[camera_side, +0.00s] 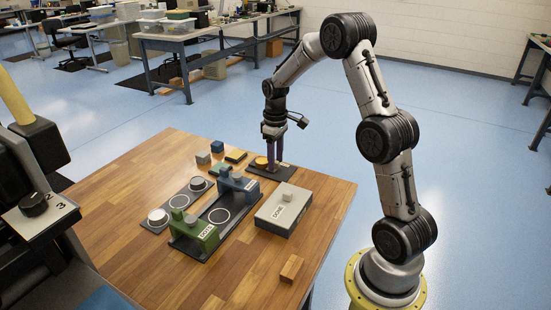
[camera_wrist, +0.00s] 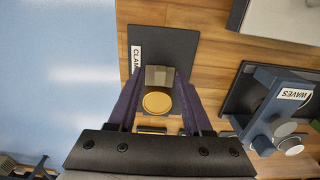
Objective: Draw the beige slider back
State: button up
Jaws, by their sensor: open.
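The beige slider (camera_wrist: 159,76) looks like a small grey-beige block on a dark plate (camera_wrist: 185,42) labelled CLAMP, in the wrist view. A gold disc (camera_wrist: 157,103) lies beside it, on the side nearer my wrist. My gripper (camera_wrist: 160,72) points down with its purple fingers on either side of the slider, open; I cannot tell whether they touch it. In the side view my gripper (camera_side: 274,168) is low over the dark plate (camera_side: 290,173), and the gold disc (camera_side: 261,162) shows to its left. The slider is hidden behind the fingers there.
A blue press (camera_side: 236,186) labelled WAVES and a green press (camera_side: 194,232) stand nearby. A grey box (camera_side: 283,210) labelled DONE has a button on top. A wooden block (camera_side: 291,268) lies near the front edge. Several small blocks sit behind the presses. The table's left front is clear.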

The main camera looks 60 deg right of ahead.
grip_shut()
dwell(1.4)
